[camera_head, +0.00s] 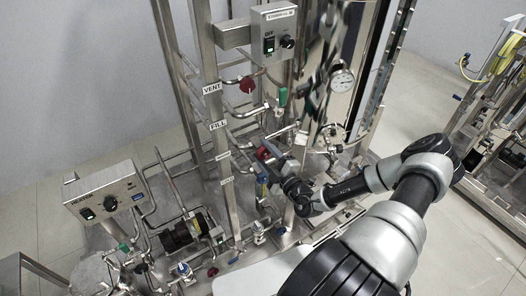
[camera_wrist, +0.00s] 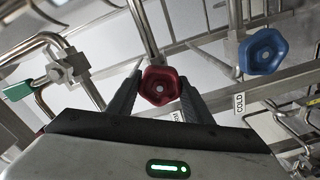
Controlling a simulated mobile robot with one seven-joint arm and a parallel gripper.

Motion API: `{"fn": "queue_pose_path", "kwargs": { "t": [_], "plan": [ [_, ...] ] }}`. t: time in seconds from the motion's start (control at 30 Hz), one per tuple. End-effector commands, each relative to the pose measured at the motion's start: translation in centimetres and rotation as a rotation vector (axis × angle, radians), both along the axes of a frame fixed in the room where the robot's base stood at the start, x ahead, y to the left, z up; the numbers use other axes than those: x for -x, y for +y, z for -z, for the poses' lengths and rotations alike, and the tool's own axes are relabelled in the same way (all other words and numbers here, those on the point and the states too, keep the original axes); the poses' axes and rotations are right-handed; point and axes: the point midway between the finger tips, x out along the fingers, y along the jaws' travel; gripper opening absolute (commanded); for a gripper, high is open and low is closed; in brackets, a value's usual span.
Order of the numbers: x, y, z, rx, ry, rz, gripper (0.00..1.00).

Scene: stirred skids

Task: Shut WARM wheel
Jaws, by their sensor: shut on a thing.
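A red lobed wheel (camera_wrist: 159,86) sits between the two fingers of my gripper (camera_wrist: 158,92) in the wrist view, with a finger against each side. In the head view my gripper (camera_head: 272,156) is closed around this red wheel (camera_head: 262,154) on the pipework beside the steel upright. A small white label (camera_wrist: 178,116) just behind the right finger is mostly hidden, so I cannot read it as WARM. A blue wheel (camera_wrist: 262,51) stands to the right, apart from my gripper, near a label reading COLD (camera_wrist: 239,103).
Pipes and rails crowd around my gripper. A green handle (camera_wrist: 18,92) is at the left in the wrist view. Another red wheel (camera_head: 247,85) is by the VENT label (camera_head: 212,88). A heater box (camera_head: 106,191) stands at left; a second skid (camera_head: 500,130) is at right.

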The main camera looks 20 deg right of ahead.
Motion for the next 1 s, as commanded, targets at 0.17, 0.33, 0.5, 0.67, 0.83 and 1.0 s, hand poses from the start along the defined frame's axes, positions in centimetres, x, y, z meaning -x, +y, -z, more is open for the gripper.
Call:
{"fn": "queue_pose_path", "kwargs": {
  "t": [0.17,0.33,0.5,0.67,0.83,1.0],
  "plan": [
    [0.05,0.03,-0.06,-0.164,0.033,0.0,0.24],
    [0.06,-0.04,-0.03,-0.302,0.06,0.001,0.24],
    [0.03,-0.02,-0.07,-0.414,0.082,0.0,0.24],
    [0.02,-0.07,-0.1,-0.487,0.095,0.0,0.24],
    [0.02,-0.09,-0.09,-0.534,0.104,0.0,0.23],
    [0.02,-0.09,-0.07,-0.553,0.109,0.001,0.24]
  ]
}}
